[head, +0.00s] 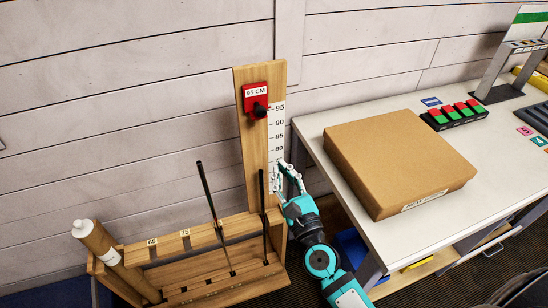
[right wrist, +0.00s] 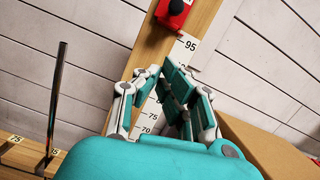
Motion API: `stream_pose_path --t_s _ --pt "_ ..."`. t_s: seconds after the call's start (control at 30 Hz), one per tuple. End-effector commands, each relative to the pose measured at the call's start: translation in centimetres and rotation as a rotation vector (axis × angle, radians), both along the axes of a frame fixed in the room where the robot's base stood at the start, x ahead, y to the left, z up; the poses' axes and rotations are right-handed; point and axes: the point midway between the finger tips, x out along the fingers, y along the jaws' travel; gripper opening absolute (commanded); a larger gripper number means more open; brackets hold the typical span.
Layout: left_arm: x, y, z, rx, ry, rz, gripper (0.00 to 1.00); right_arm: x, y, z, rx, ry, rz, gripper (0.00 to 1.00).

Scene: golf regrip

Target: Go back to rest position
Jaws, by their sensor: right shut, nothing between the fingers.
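My right gripper (head: 288,172) is shut and empty, in front of the lower part of the wooden measuring board (head: 246,130). It also shows in the right wrist view (right wrist: 158,72), with its fingertips together before the number scale. A red block labelled 95 CM (head: 255,98) with a black knob sits near the top of the board. A golf club shaft (head: 263,205) stands in the wooden rack (head: 205,238) just left of my right gripper, apart from it as far as I can tell. A second shaft (head: 210,205) leans in the rack further left. My left gripper is not in view.
A white table (head: 317,127) on the right carries a closed cardboard box (head: 395,155), close to my right arm. Red and green buttons (head: 455,115) stand behind the box. The plank wall is close behind the rack.

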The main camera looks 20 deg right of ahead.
Motion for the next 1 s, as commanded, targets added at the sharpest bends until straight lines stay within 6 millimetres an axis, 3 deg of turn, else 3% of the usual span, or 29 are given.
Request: stream_pose_path --t_s 0.23,0.37,0.47,0.53,0.67,0.8,0.87,1.0 --pt "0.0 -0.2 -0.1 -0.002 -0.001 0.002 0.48 -0.4 0.0 -0.6 -0.021 0.008 -0.001 0.0" --pt "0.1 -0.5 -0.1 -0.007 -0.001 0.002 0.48 -0.2 0.5 -4.7 -0.196 0.074 -0.003 0.0" --pt "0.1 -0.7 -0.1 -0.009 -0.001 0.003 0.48 -0.5 1.0 -11.1 -0.473 0.167 0.018 0.0" --pt "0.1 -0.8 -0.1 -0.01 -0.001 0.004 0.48 -1.4 1.2 -16.4 -0.705 0.238 0.057 0.0" --pt "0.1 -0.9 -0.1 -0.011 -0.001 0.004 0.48 -4.4 1.3 -26.0 -1.127 0.345 0.186 0.0" --pt "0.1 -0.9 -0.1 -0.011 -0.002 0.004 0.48 -9.6 0.7 -35.4 -1.544 0.413 0.402 0.0" --pt "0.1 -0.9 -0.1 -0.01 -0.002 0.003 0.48 -12.4 0.3 -39.1 -1.709 0.423 0.518 0.0" --pt "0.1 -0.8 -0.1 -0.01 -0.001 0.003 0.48 -20.0 -1.2 -46.6 -2.053 0.39 0.842 0.0"
